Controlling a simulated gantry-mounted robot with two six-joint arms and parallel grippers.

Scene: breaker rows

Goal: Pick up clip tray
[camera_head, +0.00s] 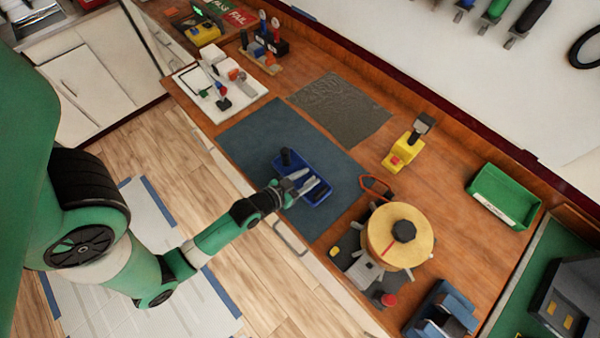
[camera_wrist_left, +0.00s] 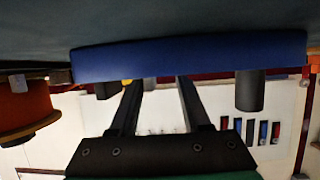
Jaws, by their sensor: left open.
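The clip tray is a blue tray (camera_head: 318,201) on the dark blue-grey mat. It has a black upright post (camera_head: 286,157) at its left end. My left gripper (camera_head: 308,180) reaches in from the left, with its two fingers open over the tray and pointing across it. In the left wrist view the blue tray wall (camera_wrist_left: 190,56) spans the top, and the fingers (camera_wrist_left: 156,85) reach up to it, spread apart. A black cylinder (camera_wrist_left: 250,92) shows at the right there. I cannot tell whether the fingers touch the tray. My right gripper is not in view.
The mat (camera_head: 247,130) is clear around the tray. A round yellow-topped device (camera_head: 382,238) stands to the right. A yellow tool (camera_head: 402,152), a green bin (camera_head: 503,197) and a white board with parts (camera_head: 245,103) are also on the bench. A drawer handle (camera_head: 290,240) is at the front.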

